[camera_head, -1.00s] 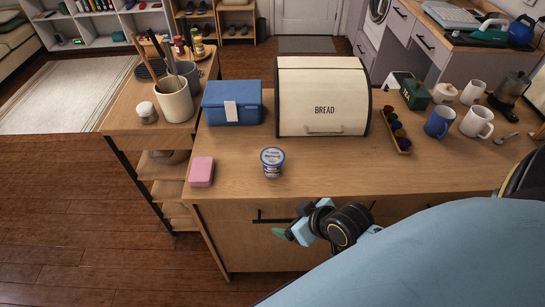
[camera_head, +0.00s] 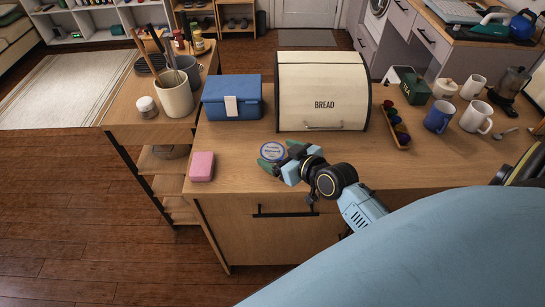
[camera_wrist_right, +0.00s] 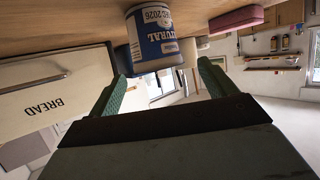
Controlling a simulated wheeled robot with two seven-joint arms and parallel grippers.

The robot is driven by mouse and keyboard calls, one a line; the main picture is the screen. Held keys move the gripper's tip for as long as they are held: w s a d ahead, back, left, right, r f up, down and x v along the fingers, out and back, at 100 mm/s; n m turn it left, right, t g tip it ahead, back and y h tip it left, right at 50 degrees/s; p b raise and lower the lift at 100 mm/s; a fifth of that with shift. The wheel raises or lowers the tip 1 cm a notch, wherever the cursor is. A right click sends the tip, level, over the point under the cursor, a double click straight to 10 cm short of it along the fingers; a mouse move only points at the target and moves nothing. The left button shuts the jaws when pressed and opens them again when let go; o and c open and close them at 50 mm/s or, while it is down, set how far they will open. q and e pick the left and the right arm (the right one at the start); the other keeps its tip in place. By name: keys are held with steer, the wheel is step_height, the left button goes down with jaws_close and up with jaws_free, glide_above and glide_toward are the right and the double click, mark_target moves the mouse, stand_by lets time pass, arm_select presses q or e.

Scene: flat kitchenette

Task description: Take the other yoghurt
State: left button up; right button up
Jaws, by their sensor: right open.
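The yoghurt (camera_head: 272,151) is a small white and blue tub with a blue-printed lid, upright on the wooden counter. My right gripper (camera_head: 281,160) is at it, coming from the right, and hides most of the tub below the lid. In the right wrist view, which is upside down, the tub (camera_wrist_right: 155,38) shows ahead between the two green fingers of the open gripper (camera_wrist_right: 162,68). Whether either finger touches it I cannot tell. I see no second yoghurt. My left gripper is out of view.
The bread bin (camera_head: 322,95) stands behind the yoghurt, with a blue box (camera_head: 232,98) to its left. A pink block (camera_head: 202,167) lies left of the yoghurt. A tray of coloured pods (camera_head: 396,126) and mugs (camera_head: 438,117) stand to the right.

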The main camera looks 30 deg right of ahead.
mark_target(275, 152)
steer(key=shift+f+x, duration=0.15)
steer(key=shift+x, duration=1.2)
steer(key=shift+f+x, duration=0.15)
steer(key=shift+x, duration=1.2)
steer(key=shift+s+d, duration=0.1)
steer(key=shift+d, duration=0.05)
steer(key=c, duration=1.1)
